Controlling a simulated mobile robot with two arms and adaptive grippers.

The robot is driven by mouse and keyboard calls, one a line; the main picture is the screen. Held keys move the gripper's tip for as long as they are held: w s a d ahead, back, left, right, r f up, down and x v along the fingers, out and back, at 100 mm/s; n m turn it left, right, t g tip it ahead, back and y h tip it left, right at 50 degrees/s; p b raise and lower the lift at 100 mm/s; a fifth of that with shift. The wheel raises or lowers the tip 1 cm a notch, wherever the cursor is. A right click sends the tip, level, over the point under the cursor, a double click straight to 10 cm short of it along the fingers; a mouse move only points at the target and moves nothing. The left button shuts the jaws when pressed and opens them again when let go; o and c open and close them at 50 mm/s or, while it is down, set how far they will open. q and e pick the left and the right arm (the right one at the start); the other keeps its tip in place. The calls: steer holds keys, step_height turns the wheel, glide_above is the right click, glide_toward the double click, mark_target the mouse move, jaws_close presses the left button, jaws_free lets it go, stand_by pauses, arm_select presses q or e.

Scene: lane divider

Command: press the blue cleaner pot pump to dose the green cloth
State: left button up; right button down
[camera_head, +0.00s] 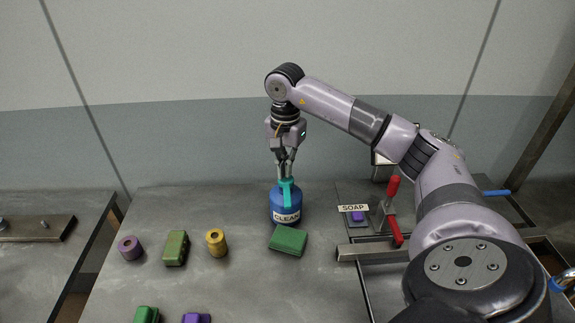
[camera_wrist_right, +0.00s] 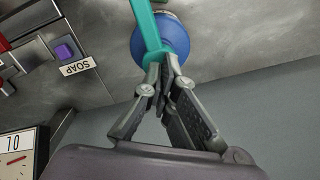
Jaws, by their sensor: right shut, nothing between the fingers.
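The blue cleaner pot (camera_head: 285,207) stands upright on the table, with a label reading CLEAN and a teal pump (camera_head: 287,188) on top. The green cloth (camera_head: 288,240) lies on the table just in front of the pot. My right gripper (camera_head: 286,172) points down over the pot, shut and empty, its tips at or just above the pump head; I cannot tell if they touch. In the right wrist view the closed fingertips (camera_wrist_right: 163,75) overlap the teal pump (camera_wrist_right: 151,35) above the blue pot (camera_wrist_right: 172,40). My left gripper is out of view.
Left on the table are a purple ring (camera_head: 130,248), a green block (camera_head: 176,248) and a yellow spool (camera_head: 216,242). To the right are a SOAP sign (camera_head: 353,208), a purple button (camera_head: 358,216) and a red-handled clamp (camera_head: 392,188). A dial (camera_wrist_right: 16,155) shows in the wrist view.

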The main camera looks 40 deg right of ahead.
steer(key=shift+f+b, duration=0.9)
steer(key=shift+f, duration=0.55)
steer(key=shift+r, duration=0.25)
steer(key=shift+r+p, duration=1.45)
steer(key=shift+r, duration=0.15)
step_height(320, 180, up, 6)
steer(key=p, duration=0.4)
